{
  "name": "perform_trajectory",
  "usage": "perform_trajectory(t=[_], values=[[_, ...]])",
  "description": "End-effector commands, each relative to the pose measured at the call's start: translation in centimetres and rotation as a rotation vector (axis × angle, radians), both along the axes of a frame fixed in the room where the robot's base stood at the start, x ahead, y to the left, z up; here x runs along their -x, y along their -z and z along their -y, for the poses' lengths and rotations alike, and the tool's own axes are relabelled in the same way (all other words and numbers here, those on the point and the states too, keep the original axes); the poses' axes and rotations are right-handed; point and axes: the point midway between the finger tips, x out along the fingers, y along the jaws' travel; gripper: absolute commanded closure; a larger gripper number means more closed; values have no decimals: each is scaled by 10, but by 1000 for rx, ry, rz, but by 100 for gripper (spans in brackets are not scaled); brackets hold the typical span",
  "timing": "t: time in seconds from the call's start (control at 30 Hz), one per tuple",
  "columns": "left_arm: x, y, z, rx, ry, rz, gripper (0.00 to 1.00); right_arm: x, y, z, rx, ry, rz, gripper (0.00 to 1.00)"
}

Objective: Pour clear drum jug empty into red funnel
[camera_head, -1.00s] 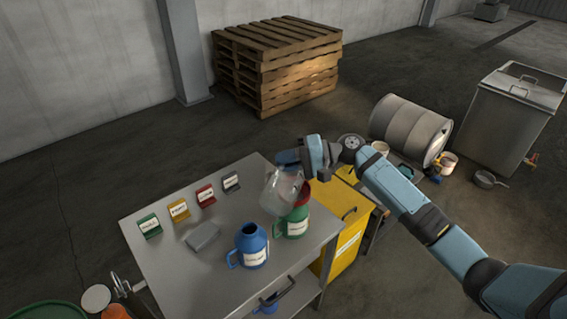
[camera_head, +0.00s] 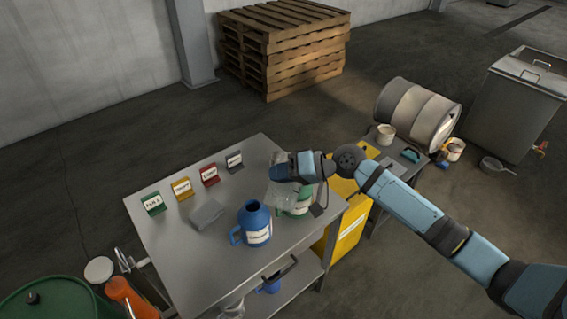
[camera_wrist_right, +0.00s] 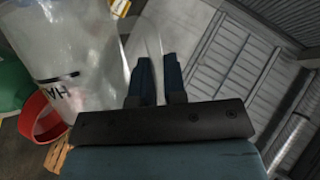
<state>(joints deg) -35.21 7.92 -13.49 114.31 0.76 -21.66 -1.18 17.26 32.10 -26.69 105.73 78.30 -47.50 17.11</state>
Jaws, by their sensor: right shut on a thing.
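My right gripper (camera_head: 278,170) is shut on the handle of the clear drum jug (camera_head: 281,192), above the right side of the steel table. In the right wrist view the fingers (camera_wrist_right: 155,82) close on the handle, and the clear jug (camera_wrist_right: 70,45), with a partly readable label, fills the upper left. The red funnel (camera_wrist_right: 40,118) shows below the jug there, next to a green jug (camera_wrist_right: 10,85). In the head view the green jug (camera_head: 299,205) stands behind the clear jug, and the funnel is hidden. I cannot tell whether liquid is flowing. My left gripper is out of view.
A blue jug (camera_head: 254,224) stands close on the left on the steel table (camera_head: 185,250). Small coloured signs line its back edge, with a grey block (camera_head: 207,215) before them. A yellow bin (camera_head: 350,232), a side table and a steel drum (camera_head: 418,112) are to the right.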

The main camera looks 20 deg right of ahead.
Motion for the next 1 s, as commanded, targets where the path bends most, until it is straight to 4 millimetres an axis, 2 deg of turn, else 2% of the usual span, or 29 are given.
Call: perform_trajectory(t=[0.1, 0.47, 0.7, 1.0], values=[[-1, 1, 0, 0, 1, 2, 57, 8, 7, -6, 53, -1, 66, 100], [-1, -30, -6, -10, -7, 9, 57, 34, 13, -29, 296, -3, 355, 100], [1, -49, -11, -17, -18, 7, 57, 34, 5, -29, 492, -2, 588, 100], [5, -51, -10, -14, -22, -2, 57, 33, 4, -28, 615, -1, 734, 100]])
